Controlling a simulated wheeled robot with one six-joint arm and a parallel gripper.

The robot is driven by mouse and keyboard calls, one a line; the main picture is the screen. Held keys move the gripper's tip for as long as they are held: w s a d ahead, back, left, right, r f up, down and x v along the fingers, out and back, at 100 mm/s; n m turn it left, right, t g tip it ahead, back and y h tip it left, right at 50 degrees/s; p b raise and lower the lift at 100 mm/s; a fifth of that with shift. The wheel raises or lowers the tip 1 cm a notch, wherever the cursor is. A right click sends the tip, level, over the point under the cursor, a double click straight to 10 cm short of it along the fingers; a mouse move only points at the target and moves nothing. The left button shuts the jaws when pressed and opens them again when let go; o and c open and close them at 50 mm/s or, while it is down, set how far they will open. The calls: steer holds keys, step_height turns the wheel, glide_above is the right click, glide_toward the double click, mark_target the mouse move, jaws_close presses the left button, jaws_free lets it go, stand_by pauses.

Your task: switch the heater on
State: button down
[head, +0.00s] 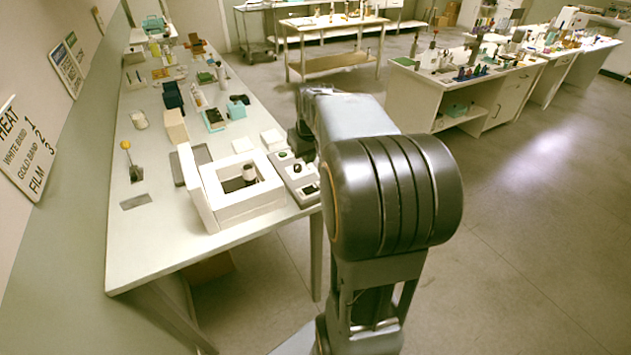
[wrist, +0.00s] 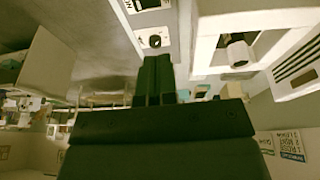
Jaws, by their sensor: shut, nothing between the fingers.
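The heater appears to be the open white box (head: 250,207) near the table's front right, with a cylindrical piece (head: 249,172) inside. A pale control panel (head: 305,183) with dark round controls stands against its right side. In the wrist view the panel (wrist: 146,20) is at the top, with one dark round knob (wrist: 155,41) on a white plate, and the white box (wrist: 204,55) is to its right. My gripper (wrist: 155,62) is shut and empty, its fingertips just below that knob in the picture. Contact cannot be told. In the head view my arm mostly hides the gripper.
A wall sign (head: 25,150) lists HEAT, WHITE BAND, GOLD BAND and FILM. The table's front left (head: 150,245) is clear.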

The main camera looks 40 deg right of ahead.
steer(key=d, duration=0.2)
steer(key=w+d, duration=0.1)
steer(key=shift+d+f, duration=0.3)
glide_toward(314, 185)
steer(key=x, duration=0.2)
steer(key=p+x, duration=0.1)
steer(key=x, duration=0.2)
steer(key=shift+w, duration=0.25)
steer(key=shift+d+f, duration=0.1)
steer(key=shift+f, duration=0.75)
